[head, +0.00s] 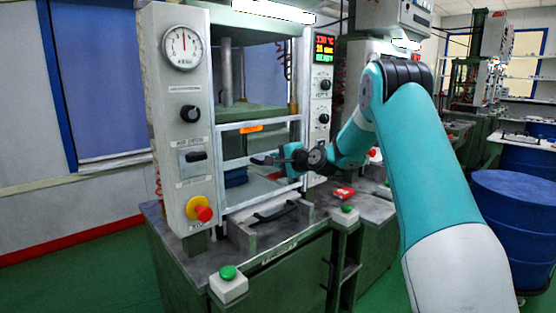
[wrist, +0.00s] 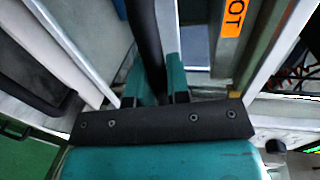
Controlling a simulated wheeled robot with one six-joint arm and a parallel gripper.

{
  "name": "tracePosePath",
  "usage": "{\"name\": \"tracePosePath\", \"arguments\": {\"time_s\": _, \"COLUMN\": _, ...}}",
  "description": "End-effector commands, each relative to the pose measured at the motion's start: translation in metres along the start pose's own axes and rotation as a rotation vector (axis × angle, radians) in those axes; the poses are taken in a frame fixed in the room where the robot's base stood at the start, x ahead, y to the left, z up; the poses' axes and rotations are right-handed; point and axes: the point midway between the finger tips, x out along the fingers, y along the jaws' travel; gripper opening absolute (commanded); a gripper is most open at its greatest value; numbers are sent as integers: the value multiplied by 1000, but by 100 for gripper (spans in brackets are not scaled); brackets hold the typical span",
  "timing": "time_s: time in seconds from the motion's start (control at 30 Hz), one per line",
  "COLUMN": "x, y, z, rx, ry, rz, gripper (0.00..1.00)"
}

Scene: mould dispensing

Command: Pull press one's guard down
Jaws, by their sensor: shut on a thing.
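Press one is the pale machine (head: 186,80) with a gauge and a red-yellow button on its left column. Its guard (head: 232,126) is a clear panel in a pale frame with an orange label, across the front opening; open space shows above its top bar. My gripper (head: 268,160) is at the front of the guard, shut on a dark bar that looks like the guard's handle. In the wrist view, the dark handle (wrist: 146,35) runs between the teal fingers of my gripper (wrist: 155,78). The orange label (wrist: 236,18) is to the right. The fingertips' contact is partly hidden.
A dark handle (head: 272,212) lies on the bench ledge below the guard. Green buttons (head: 228,273) stand on the bench's front edge. A blue drum (head: 515,215) stands at right. Green floor is free at left.

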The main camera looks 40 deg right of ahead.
Motion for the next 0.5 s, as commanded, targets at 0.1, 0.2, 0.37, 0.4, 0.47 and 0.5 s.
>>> {"name": "tracePosePath", "arguments": {"time_s": 0.1, "x": 0, "y": 8, "z": 0, "rx": 4, "ry": 0, "rz": 18, "gripper": 0}}
{"name": "tracePosePath", "arguments": {"time_s": 0.2, "x": 0, "y": 9, "z": 0, "rx": 5, "ry": -1, "rz": 20, "gripper": 28}}
{"name": "tracePosePath", "arguments": {"time_s": 0.37, "x": 0, "y": 7, "z": 0, "rx": 4, "ry": -1, "rz": 15, "gripper": 41}}
{"name": "tracePosePath", "arguments": {"time_s": 0.4, "x": 0, "y": 7, "z": 0, "rx": 4, "ry": 0, "rz": 14, "gripper": 41}}
{"name": "tracePosePath", "arguments": {"time_s": 0.47, "x": 0, "y": 6, "z": 0, "rx": 3, "ry": 0, "rz": 13, "gripper": 41}}
{"name": "tracePosePath", "arguments": {"time_s": 0.5, "x": 0, "y": 6, "z": 0, "rx": 3, "ry": 0, "rz": 12, "gripper": 41}}
